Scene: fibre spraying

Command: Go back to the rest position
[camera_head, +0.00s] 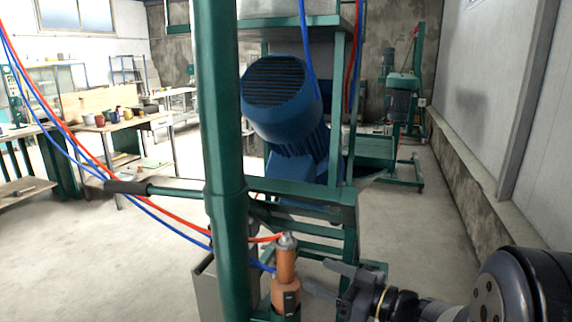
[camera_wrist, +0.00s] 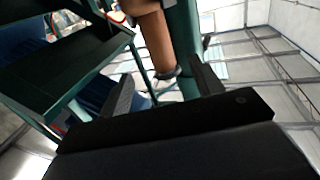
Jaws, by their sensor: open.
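My gripper (camera_head: 316,277) is at the lower right of the head view, just right of an upright copper-coloured cylinder (camera_head: 286,270) with a metal top on the green machine. The gripper points left towards it and looks empty. In the wrist view my gripper (camera_wrist: 163,75) shows two dark fingers spread apart. The copper cylinder (camera_wrist: 154,42) shows beyond them, near the gap. The jaws are not closed on it. I cannot tell the exact distance between them.
A green post (camera_head: 222,160) and a blue motor (camera_head: 282,95) stand in front of me. Red and blue hoses (camera_head: 70,130) hang at the left. Worktables (camera_head: 110,130) stand at the back left. A wall (camera_head: 500,110) runs along the right. The left floor is mostly clear.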

